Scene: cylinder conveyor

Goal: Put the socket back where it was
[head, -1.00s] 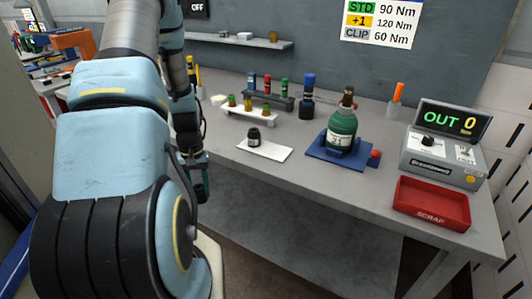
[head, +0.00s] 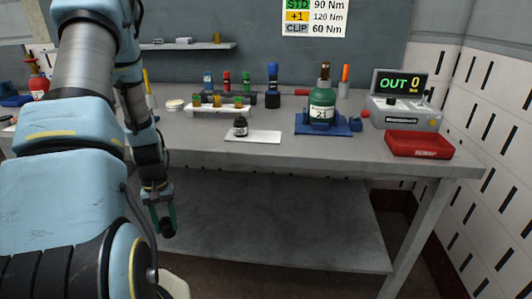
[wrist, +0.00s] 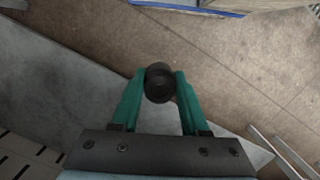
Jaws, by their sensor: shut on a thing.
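My gripper (head: 163,218) hangs low in front of the bench, below the level of its top. In the wrist view its two green fingers (wrist: 159,75) are shut on a dark round socket (wrist: 159,86), with floor beneath it. A small black labelled object (head: 240,127) stands upright at the left of a white mat (head: 263,137) on the bench. Behind it is a white rack (head: 204,111) with several small yellow, green and red-topped pieces. Another row of coloured pieces (head: 226,82) stands behind that rack.
The grey bench (head: 300,160) has a clear front strip. A lower shelf (head: 290,220) lies beneath.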

